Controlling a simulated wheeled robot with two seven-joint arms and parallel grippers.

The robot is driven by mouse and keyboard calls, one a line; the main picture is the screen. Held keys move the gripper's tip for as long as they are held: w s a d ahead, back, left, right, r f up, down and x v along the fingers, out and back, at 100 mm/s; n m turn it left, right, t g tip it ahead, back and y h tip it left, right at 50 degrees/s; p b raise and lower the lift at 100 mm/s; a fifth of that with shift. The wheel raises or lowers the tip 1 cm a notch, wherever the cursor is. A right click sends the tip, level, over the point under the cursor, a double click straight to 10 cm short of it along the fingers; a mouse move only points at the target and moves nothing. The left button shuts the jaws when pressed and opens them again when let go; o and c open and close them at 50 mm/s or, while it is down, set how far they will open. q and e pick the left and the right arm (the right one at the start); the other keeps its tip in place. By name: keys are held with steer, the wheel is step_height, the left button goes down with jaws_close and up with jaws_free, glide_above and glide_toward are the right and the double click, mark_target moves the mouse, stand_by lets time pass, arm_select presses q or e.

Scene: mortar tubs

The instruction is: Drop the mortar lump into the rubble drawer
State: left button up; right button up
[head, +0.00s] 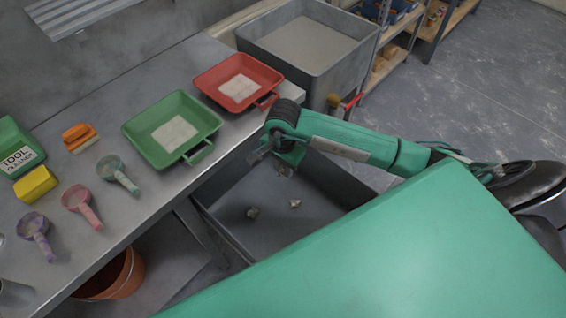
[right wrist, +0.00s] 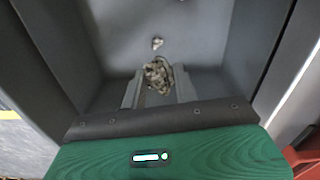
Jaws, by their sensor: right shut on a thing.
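The rubble drawer (head: 232,233) is a grey open box, pulled out below the bench. My right gripper (head: 283,166) is over its far part, pointing down. It is shut on a rough grey-beige mortar lump (head: 285,171), which shows below the fingers. In the right wrist view the lump (right wrist: 157,72) sits at the tips of my right gripper (right wrist: 158,88), with the drawer's grey walls (right wrist: 85,50) around it. I cannot tell the exact height above the drawer floor. My left gripper is not in view.
The steel bench (head: 75,150) carries a green tub (head: 150,122), a red tub (head: 222,75), several scoops and a yellow sponge (head: 36,184). A large grey mortar bin (head: 345,80) stands behind. An orange bucket (head: 125,275) is under the bench.

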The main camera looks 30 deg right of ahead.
mark_target(283, 167)
steer(key=o, duration=1.1)
steer(key=shift+c, duration=0.2)
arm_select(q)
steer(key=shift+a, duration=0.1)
arm_select(e)
steer(key=shift+r, duration=0.15)
step_height(283, 167, up, 7)
steer(key=shift+w+r+b, duration=0.1)
steer(key=shift+r+b, duration=0.05)
steer(key=shift+b, duration=0.6)
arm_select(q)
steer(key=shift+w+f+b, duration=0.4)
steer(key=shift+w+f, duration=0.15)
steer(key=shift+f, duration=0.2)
arm_select(e)
step_height(283, 167, up, 6)
steer(key=shift+r, duration=0.15)
